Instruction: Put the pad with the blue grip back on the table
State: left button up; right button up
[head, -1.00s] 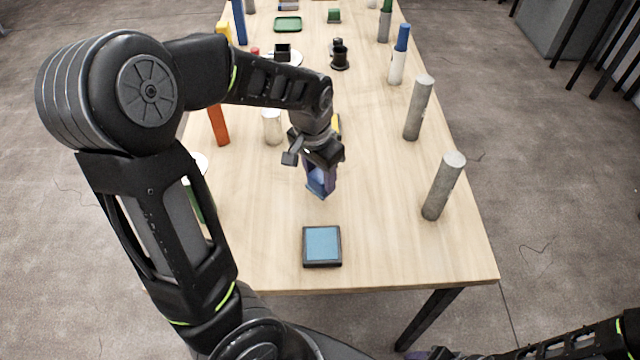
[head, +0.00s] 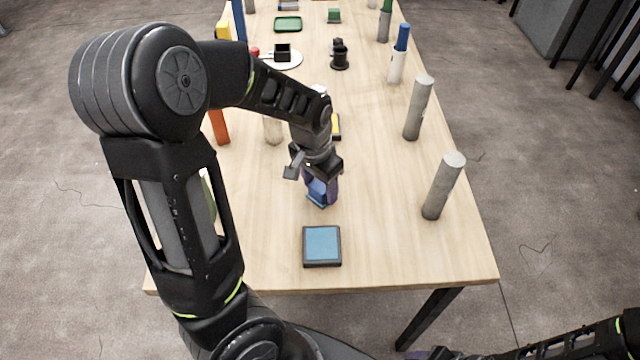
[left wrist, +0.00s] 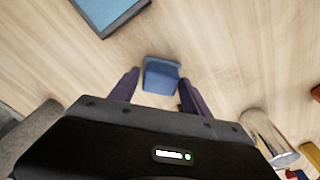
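The pad with the blue grip (head: 318,202) shows as a small blue block at my left gripper (head: 321,188). In the left wrist view its blue face (left wrist: 162,75) lies between the two purple fingers of the left gripper (left wrist: 160,88), which are shut on it. The pad's underside is hidden, and I cannot tell whether it touches the table (head: 400,255). A flat dark-framed square with a light blue top (head: 322,246) lies on the table just in front of it. Only a bit of my right gripper (head: 432,354) shows at the bottom edge.
Grey cylinders (head: 443,186) (head: 418,108) stand along the right side. A pale cylinder (head: 273,131), an orange block (head: 219,127) and a yellow-black item (head: 336,126) are further back. The table's front right is clear.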

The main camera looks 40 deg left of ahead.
aim_at(316, 189)
pick_arm(q)
jog(key=shift+o, duration=0.8)
jog(key=shift+r, duration=0.15)
notch_tip(316, 189, up, 12)
jog(key=s, duration=0.1)
jog(key=shift+s+b, duration=0.2)
jog(key=shift+b, duration=0.1)
jog(key=shift+a, duration=0.1)
